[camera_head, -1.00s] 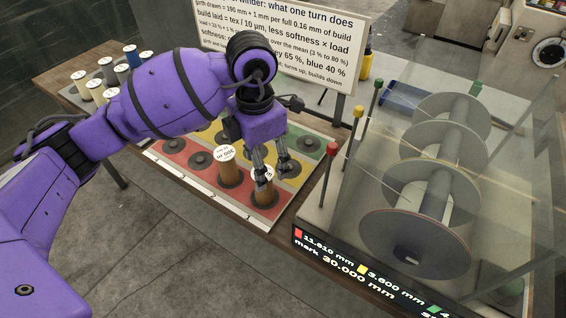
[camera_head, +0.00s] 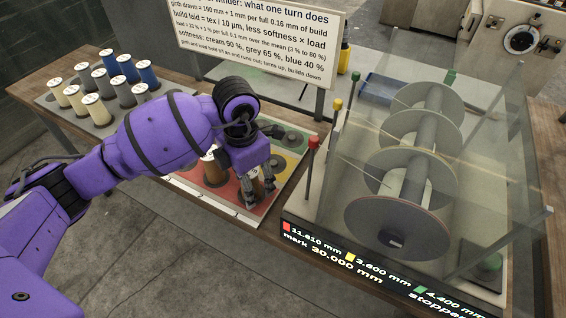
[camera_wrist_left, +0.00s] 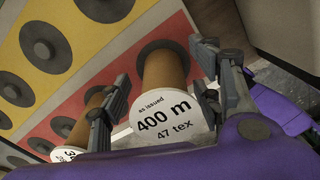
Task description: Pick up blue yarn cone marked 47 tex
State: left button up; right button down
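Several blue yarn cones (camera_head: 148,78) stand upright in the back row of the grey tray (camera_head: 104,128) at the left of the table; their labels are too small to read. My left gripper (camera_head: 258,188) is far to their right, over the coloured board. In the left wrist view the open left fingers (camera_wrist_left: 160,95) straddle a brown cone (camera_wrist_left: 164,72) whose white top reads "as issued 400 m 47 tex". Gaps show between the fingers and the cone. A second brown cone (camera_head: 214,172) stands to its left, partly hidden by my arm. My right gripper is out of view.
Grey and cream cones (camera_head: 95,110) share the tray with the blue ones. The red, yellow and green board (camera_head: 282,172) has dark round holders. A clear-sided winder with large discs (camera_head: 397,222) stands close on the right. A text sign (camera_head: 262,42) stands behind.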

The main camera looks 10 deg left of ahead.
pick_arm(q)
jog(key=c, duration=1.1)
